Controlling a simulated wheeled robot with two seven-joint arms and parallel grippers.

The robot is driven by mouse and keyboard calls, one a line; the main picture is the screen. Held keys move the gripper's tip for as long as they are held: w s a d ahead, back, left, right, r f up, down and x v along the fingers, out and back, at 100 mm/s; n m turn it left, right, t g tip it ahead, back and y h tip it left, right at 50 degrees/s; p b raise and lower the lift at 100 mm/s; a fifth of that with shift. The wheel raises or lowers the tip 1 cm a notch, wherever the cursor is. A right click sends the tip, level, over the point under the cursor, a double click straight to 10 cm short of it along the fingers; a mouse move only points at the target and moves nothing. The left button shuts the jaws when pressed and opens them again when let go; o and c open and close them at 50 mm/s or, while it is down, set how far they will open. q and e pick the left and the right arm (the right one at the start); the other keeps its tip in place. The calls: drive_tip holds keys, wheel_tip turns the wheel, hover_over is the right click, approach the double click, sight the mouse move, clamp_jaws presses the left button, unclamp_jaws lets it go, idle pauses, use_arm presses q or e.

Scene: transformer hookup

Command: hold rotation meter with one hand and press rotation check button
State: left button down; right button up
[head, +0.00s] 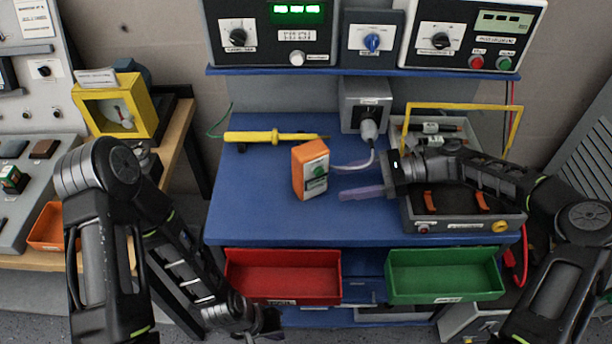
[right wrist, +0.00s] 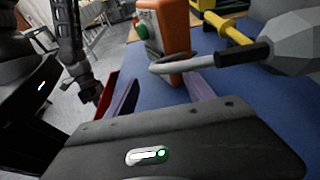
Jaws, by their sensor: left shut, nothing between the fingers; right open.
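The rotation meter (head: 311,168) is an orange box with a pale front and a green button (head: 319,171), standing upright on the blue bench. A grey cable joins it to a plug in a grey socket box. My right gripper (head: 350,193) is open just to the right of the meter, its purple-grey fingers pointing left towards it. In the right wrist view the meter (right wrist: 170,38) stands beyond the fingers, apart from the palm; contact at the tips is unclear. My left gripper (head: 266,322) is shut and empty, low in front of the bench by the red bin.
A yellow screwdriver-like tool (head: 270,137) lies behind the meter. The grey socket box (head: 366,104) stands at the back. An open toolbox (head: 461,219) with a yellow handle is under my right arm. Red (head: 283,297) and green (head: 445,293) bins hang at the front. The bench's front left is clear.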

sight(318, 187)
drive_tip(key=shift+w+a+f, duration=0.15)
drive_tip(key=shift+a, duration=0.2)
use_arm(q)
drive_tip(key=shift+w+d+f+b, duration=0.15)
drive_tip(key=shift+w+f+b, duration=0.05)
drive_tip(key=shift+f+b, duration=0.7)
use_arm(e)
drive_tip(key=x, duration=0.8)
drive_tip(key=shift+a+f, duration=0.15)
drive_tip(key=shift+a, duration=0.05)
clamp_jaws()
drive_tip(key=c, duration=1.3)
unclamp_jaws()
drive_tip(key=shift+c, duration=0.2)
drive_tip(key=o, duration=1.6)
use_arm(q)
drive_tip(key=c, duration=2.2)
unclamp_jaws()
